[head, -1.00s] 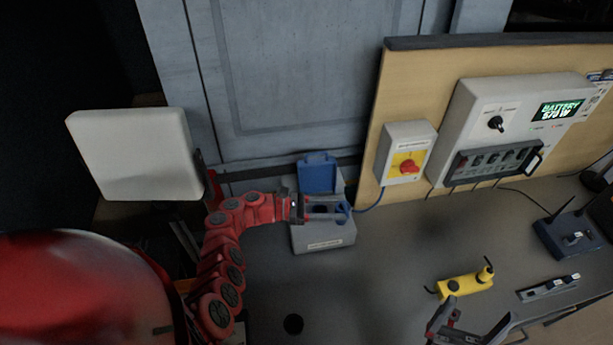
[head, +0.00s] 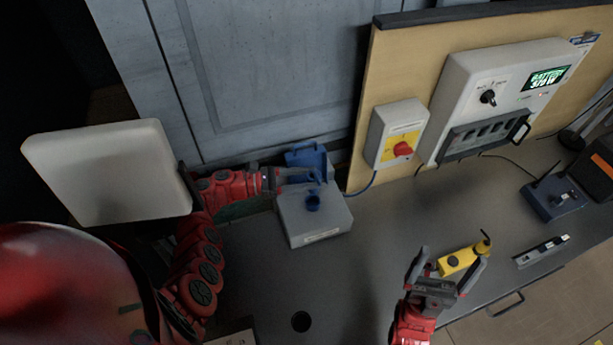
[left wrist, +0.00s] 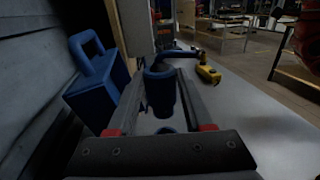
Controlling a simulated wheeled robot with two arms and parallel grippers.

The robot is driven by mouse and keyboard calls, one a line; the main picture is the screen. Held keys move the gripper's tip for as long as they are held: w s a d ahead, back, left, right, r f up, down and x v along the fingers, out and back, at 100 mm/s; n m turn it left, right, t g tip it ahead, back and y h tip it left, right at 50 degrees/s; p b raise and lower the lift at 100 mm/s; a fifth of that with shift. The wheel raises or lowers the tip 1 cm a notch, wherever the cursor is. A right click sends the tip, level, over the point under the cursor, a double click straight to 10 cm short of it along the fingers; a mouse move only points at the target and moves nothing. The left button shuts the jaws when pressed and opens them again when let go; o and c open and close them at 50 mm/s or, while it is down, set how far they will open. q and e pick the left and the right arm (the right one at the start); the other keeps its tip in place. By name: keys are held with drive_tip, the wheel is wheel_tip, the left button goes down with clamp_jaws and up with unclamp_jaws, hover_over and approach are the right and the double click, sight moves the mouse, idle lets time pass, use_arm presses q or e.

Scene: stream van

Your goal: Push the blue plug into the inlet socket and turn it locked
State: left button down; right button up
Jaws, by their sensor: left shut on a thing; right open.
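The blue plug (left wrist: 160,92) is between the fingers of my left gripper (left wrist: 163,85) in the left wrist view, and the gripper is shut on it. The plug looks upright. In the head view my left gripper (head: 305,177) is over the back part of the grey inlet box (head: 325,222), by its raised blue lid (head: 308,157). The blue inlet socket (head: 313,204) is on top of the box; a blue rim shows below the plug in the wrist view. I cannot tell the gap between plug and socket. My right gripper (head: 453,258) is open and empty.
A yellow tool (head: 460,260) lies on the bench just beyond my right gripper. A switch box with a red knob (head: 402,148) and a battery panel (head: 487,97) are on the wooden board. The bench (head: 400,205) between box and yellow tool is clear.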

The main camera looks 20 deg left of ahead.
use_arm(q)
wheel_tip(320, 180, down, 5)
drive_tip(key=b, duration=0.3)
drive_tip(key=shift+a+r+b, duration=0.1)
drive_tip(key=shift+r+b, duration=0.05)
drive_tip(key=shift+b, duration=0.15)
idle(0.7)
drive_tip(key=shift+f+b, duration=1.05)
drive_tip(key=shift+f, duration=0.55)
idle(0.3)
